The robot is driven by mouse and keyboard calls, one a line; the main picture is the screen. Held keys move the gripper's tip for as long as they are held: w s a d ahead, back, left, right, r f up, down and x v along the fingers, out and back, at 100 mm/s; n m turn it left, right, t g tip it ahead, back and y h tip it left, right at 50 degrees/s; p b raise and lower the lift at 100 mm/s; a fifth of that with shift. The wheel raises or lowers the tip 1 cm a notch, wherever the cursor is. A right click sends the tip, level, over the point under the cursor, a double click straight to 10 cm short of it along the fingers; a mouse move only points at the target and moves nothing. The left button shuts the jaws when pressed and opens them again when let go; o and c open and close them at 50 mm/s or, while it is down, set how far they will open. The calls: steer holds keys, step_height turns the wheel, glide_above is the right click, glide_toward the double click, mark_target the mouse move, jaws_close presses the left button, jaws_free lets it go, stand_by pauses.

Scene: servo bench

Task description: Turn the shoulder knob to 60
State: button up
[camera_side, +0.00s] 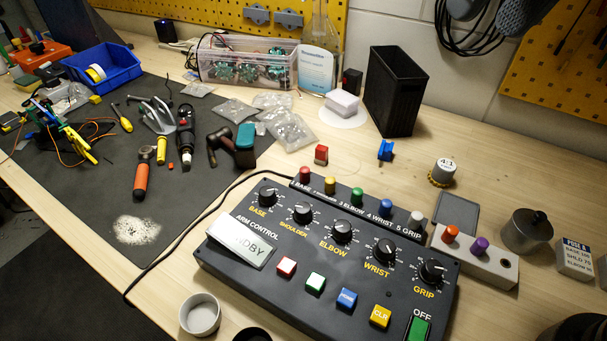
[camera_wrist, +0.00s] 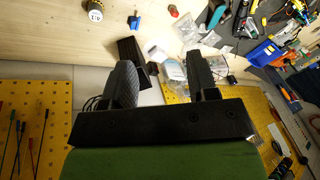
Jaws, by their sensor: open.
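The shoulder knob (camera_side: 302,214) is a black dial with a pale pointer mark, second from the left in the row on the dark control box (camera_side: 330,268). Its exact setting is too small to read. The word SHOULDER is printed below it. My gripper (camera_wrist: 160,62) shows in the wrist view with its two dark fingers wide apart and nothing between them. It is away from the knob, which is not in the wrist view. That view shows the back of the bench and the pegboard.
Base (camera_side: 268,195), elbow (camera_side: 342,231), wrist (camera_side: 385,250) and grip (camera_side: 432,271) knobs flank it. Coloured caps stand along the box's rear strip (camera_side: 344,192). A grey cup (camera_side: 200,315) stands in front. A tall black bin (camera_side: 394,92) stands behind. Tools lie on the mat (camera_side: 190,210).

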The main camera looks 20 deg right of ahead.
steer(key=w+a+f+n+g, duration=0.1)
steer(key=w+a+f+g, duration=0.1)
steer(key=w+a+f, duration=0.45)
steer(key=n+g+h, duration=0.1)
steer(key=h, duration=0.1)
glide_above(303, 207)
step_height(303, 207, down, 11)
steer(key=shift+s+f, duration=0.1)
steer(key=shift+f, duration=0.65)
step_height(303, 207, down, 9)
steer(key=shift+r, duration=0.1)
steer(key=shift+c, duration=0.5)
steer(key=c, duration=0.8)
steer(key=shift+c, duration=0.2)
steer(key=shift+m, duration=0.3)
